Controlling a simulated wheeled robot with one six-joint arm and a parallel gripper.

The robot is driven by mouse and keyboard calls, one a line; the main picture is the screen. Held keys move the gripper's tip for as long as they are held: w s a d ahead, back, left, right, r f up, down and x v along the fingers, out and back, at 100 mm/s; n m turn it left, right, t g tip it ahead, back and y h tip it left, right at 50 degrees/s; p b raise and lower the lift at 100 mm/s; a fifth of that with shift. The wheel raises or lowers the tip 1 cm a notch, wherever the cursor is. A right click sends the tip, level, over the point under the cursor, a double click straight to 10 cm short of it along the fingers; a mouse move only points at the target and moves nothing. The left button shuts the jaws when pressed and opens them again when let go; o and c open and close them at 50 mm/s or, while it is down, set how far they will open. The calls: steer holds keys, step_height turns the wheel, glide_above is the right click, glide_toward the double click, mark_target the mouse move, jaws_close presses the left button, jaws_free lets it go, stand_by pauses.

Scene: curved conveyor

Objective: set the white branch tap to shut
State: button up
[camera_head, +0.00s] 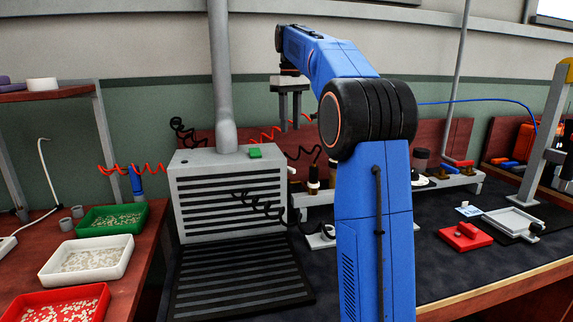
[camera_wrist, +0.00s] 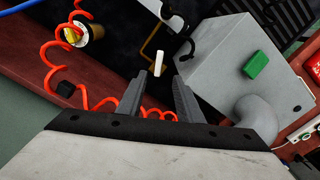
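My gripper (camera_head: 290,117) hangs from the arm above the bench, behind the grey louvred box. In the wrist view my gripper (camera_wrist: 161,75) has its two grey fingers apart, with nothing held between them. A small white upright handle (camera_wrist: 158,58) shows just beyond the fingertips, roughly between them. It looks like the white tap's lever, but its body and whether it is open or shut cannot be made out. In the head view my arm hides part of the grey pipe rail (camera_head: 455,182), and I cannot pick out the white tap there.
A red coiled hose (camera_wrist: 52,62) loops beside and under the fingers. The grey louvred box (camera_head: 230,195) with a green block (camera_head: 255,152) stands close by. Red and blue handles sit at the right.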

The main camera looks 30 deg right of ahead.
mark_target(291, 168)
step_height(291, 168, down, 14)
steer(key=shift+f, duration=0.25)
stand_by(0.3)
jaws_close()
